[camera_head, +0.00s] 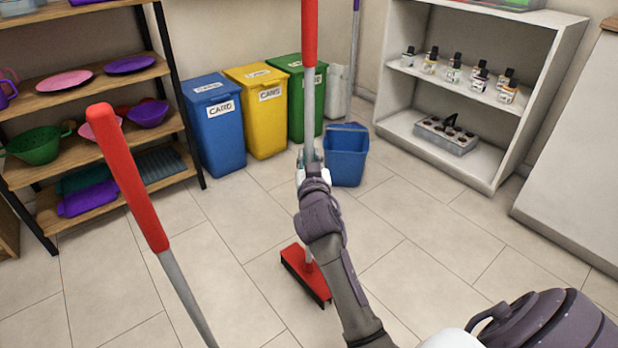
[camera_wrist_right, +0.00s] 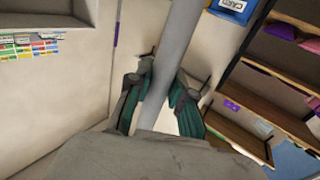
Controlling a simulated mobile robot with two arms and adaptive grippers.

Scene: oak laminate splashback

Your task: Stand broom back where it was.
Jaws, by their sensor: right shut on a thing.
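The broom (camera_head: 309,35) stands nearly upright in the middle of the head view, with a red grip, a grey pole and a red head low over the tiles. I cannot tell whether its head touches the floor. My right gripper (camera_head: 313,168) is shut on the grey pole, below the red grip. In the right wrist view the pole (camera_wrist_right: 178,55) runs between the fingers (camera_wrist_right: 160,112) of the right gripper. My left gripper is out of view.
A second red-gripped pole (camera_head: 130,175) leans in the left foreground, its lower end out of view. Blue (camera_head: 216,125), yellow (camera_head: 258,110) and green (camera_head: 305,100) bins, a blue bucket (camera_head: 347,160) and a purple pole (camera_head: 354,45) stand behind.

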